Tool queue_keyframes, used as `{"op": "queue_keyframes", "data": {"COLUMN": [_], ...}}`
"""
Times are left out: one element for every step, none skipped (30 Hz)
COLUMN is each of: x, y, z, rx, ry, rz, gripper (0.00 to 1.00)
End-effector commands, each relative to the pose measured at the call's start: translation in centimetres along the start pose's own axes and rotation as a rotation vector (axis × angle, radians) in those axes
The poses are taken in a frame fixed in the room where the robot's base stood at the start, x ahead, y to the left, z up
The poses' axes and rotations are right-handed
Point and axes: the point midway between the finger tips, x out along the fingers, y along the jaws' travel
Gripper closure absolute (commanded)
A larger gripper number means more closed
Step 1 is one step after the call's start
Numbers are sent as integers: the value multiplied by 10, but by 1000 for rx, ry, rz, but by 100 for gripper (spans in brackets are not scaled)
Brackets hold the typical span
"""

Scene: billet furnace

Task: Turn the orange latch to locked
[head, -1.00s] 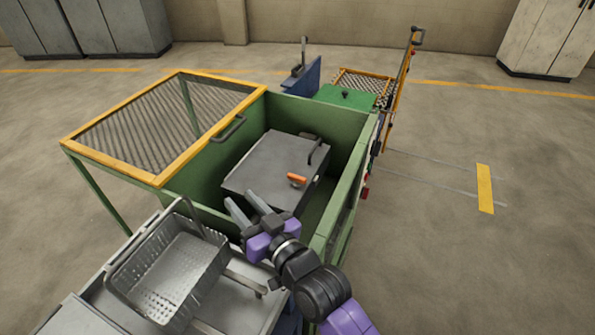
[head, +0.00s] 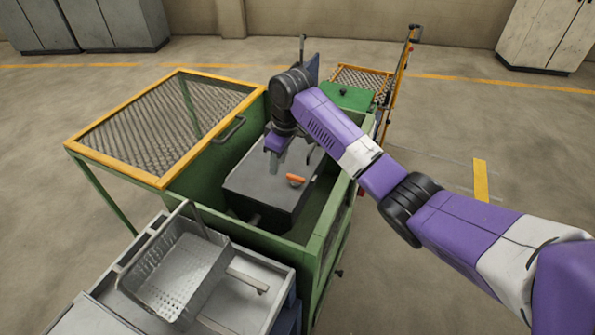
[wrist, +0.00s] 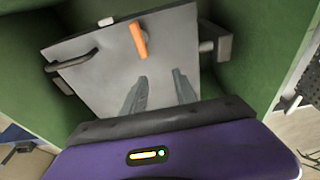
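The orange latch (head: 295,179) sits on the top of a grey box-like furnace lid (head: 250,178) inside the green housing. It also shows in the wrist view (wrist: 138,39), ahead of my fingers and apart from them. My gripper (head: 277,163) hangs over the lid, pointing down, just left of the latch. In the wrist view my two fingers (wrist: 160,85) are spread with a gap between them and hold nothing. A dark handle (wrist: 75,60) is on the lid's edge in the wrist view. My arm partly hides the lid's far side in the head view.
The green housing's walls (head: 320,235) stand around the grey lid. An open yellow-framed mesh cover (head: 165,120) is at its left. A wire-handled perforated basket (head: 180,265) stands on a grey table at the front left.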

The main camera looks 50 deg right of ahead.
Motion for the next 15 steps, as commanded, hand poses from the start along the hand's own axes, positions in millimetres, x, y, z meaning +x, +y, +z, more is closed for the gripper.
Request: {"op": "queue_keyframes", "data": {"x": [-12, -16, -22, -25, -27, -30, -30, -29, -27, -24, -20, -15, -10, -6, 1], "y": [11, 15, 19, 22, 24, 25, 26, 26, 26, 26, 25, 25, 24, 24, 24], "z": [12, 19, 27, 32, 36, 40, 42, 43, 44, 45, 46, 47, 48, 49, 50], "rx": [-4, -7, -9, -10, -11, -12, -12, -13, -13, -13, -13, -12, -12, -12, -12], "ry": [-62, -95, -131, -153, -170, -187, -195, -200, -204, -205, -205, -204, -204, -204, -204], "rz": [-5, -10, -18, -23, -27, -30, -32, -34, -35, -36, -37, -37, -37, -37, -36], "gripper": [65, 65, 65, 65, 65, 65, 65, 65, 65, 65, 65, 65, 65, 65, 65]}}
